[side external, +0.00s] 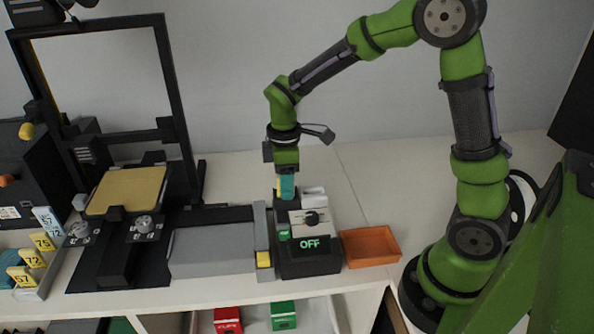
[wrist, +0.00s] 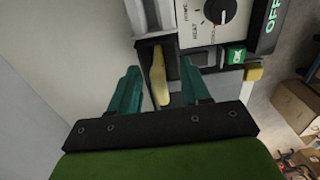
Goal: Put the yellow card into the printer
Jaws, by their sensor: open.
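A machine with a black frame and a gold plate, which looks like the printer (side external: 165,85), stands at the left. My gripper (side external: 286,194) is far to the right of both, pointing down at the dark box with the OFF display. In the wrist view my gripper (wrist: 160,82) is open, with its teal fingers apart. A long pale yellow piece (wrist: 159,75) shows between them in a dark slot; I cannot tell if they touch it.
The OFF box (side external: 310,262) has a dial and a green button. A small yellow block (side external: 264,259) sits beside it. A grey flat unit (side external: 212,250) lies between box and printer. An orange tray (side external: 370,247) is at the right. The table behind is clear.

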